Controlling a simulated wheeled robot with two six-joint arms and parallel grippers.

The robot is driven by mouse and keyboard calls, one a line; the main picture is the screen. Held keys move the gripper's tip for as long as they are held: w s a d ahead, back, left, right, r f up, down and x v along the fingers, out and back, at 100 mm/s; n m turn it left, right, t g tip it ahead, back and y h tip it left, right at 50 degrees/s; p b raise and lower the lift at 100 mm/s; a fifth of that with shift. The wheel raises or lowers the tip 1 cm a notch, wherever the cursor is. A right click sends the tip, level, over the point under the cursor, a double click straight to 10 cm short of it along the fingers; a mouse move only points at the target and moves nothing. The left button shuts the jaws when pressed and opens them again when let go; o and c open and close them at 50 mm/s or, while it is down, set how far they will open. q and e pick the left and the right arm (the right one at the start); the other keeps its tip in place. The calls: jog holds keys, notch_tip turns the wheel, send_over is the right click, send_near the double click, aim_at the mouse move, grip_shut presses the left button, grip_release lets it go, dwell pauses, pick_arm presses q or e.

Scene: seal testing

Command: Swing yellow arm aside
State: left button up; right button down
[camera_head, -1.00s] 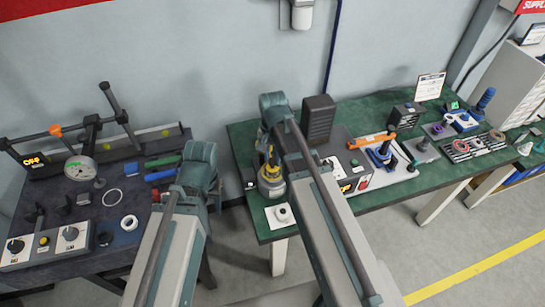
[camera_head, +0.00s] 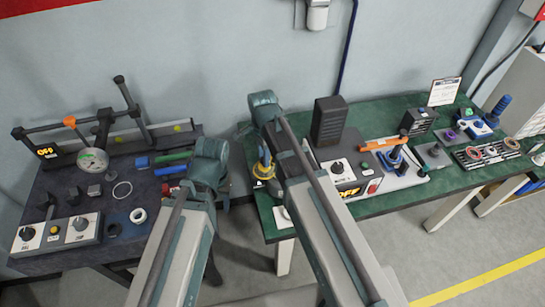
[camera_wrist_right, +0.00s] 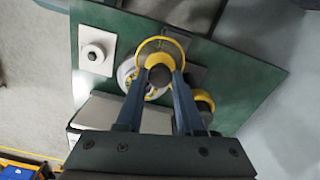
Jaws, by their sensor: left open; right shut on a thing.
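The yellow arm shows as a yellow ring-like part (camera_wrist_right: 172,45) with a dark knob (camera_wrist_right: 160,75) in the right wrist view. My right gripper (camera_wrist_right: 160,78) is shut on the dark knob from both sides. In the head view the yellow part (camera_head: 263,168) stands at the left end of the green table, beneath my right wrist. A second yellow round part (camera_wrist_right: 205,103) lies beside it. My left gripper (camera_head: 224,198) hangs open and empty beside the dark table's right edge, mostly behind my arm.
The green table (camera_head: 412,198) carries a control box (camera_head: 338,168), a tall dark box (camera_head: 329,121) and an orange-handled device (camera_head: 382,143). A white plate with a round piece (camera_wrist_right: 93,53) lies near the yellow part. The dark table (camera_head: 80,200) holds a gauge (camera_head: 93,161) and controls.

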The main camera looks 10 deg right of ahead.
jog(key=w+a+m, duration=0.2)
jog(key=m, duration=0.1)
jog(key=shift+w+a, duration=0.1)
jog(key=shift+a, duration=0.2)
jog(key=shift+w+a+m, duration=0.35)
jog(key=shift+w+m, duration=0.2)
jog(key=shift+m, duration=0.3)
jog(key=shift+w+a+m, duration=0.35)
jog(key=shift+w+m, duration=0.15)
jog(key=shift+m, duration=0.35)
jog(key=shift+w, duration=0.1)
jog(key=c, duration=0.5)
grip_release()
jog(key=shift+c, duration=0.2)
jog(key=shift+r, duration=0.15)
notch_tip(320, 180, up, 14)
jog(key=p, duration=1.4)
jog(key=shift+f, duration=0.2)
